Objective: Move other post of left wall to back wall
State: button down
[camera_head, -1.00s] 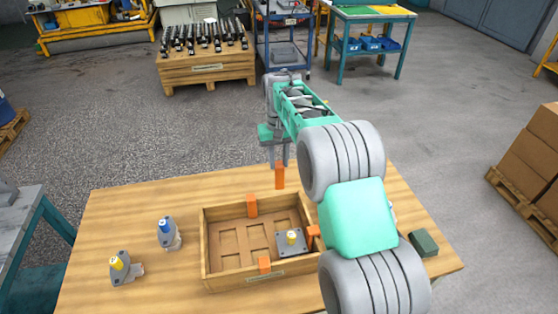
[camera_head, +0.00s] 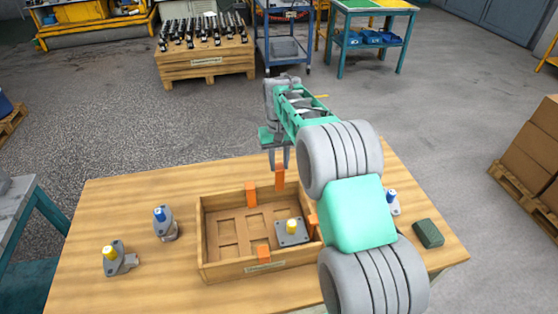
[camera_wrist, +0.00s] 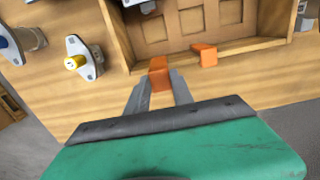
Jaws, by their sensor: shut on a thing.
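A wooden box (camera_head: 205,262) with recesses in its floor stands on the table. My gripper (camera_head: 279,164) is shut on an orange post (camera_head: 280,180), held upright at the back wall, towards the right corner. In the wrist view the post (camera_wrist: 159,70) sits between the fingertips (camera_wrist: 159,84), over or against the wall; I cannot tell whether it is seated. A second orange post (camera_head: 251,194) is on the back wall, left of the held one, also in the wrist view (camera_wrist: 205,54). No post shows on the left wall.
Orange posts are on the front wall (camera_head: 264,254) and right wall (camera_head: 313,221). A yellow-capped part (camera_head: 291,232) stands in the box. Blue-capped (camera_head: 165,223) and yellow-capped (camera_head: 117,260) parts stand left of it. A green block (camera_head: 428,234) lies on the right.

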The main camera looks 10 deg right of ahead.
aim_at(279, 177)
jog(key=shift+f+b, duration=1.2)
jog(key=shift+f, duration=1.55)
jog(key=shift+f+b, duration=0.3)
jog(key=shift+f, duration=0.3)
jog(key=c, duration=1)
grip_release()
